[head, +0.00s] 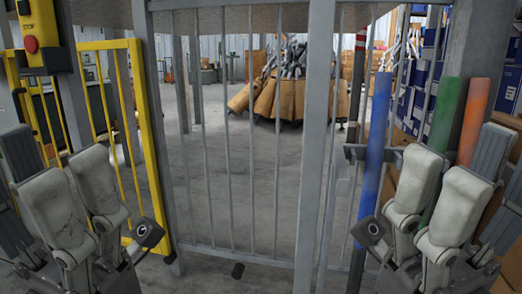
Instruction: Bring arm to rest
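My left gripper (62,168) is at the lower left of the head view. Its two pale padded fingers point up and stand apart, with nothing seen between them. My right gripper (448,164) is at the lower right, also with its pale fingers up, apart and empty. Both are raised close to the camera, in front of a grey metal barred gate (228,150). I cannot tell whether either arm touches the bars or posts.
A yellow barred frame (148,130) and a red stop button (31,44) on a yellow box are at left. Blue (375,150), green (446,115) and orange (475,120) tubes stand at right. Beyond the gate are open concrete floor and a brown container (285,97) of grey parts.

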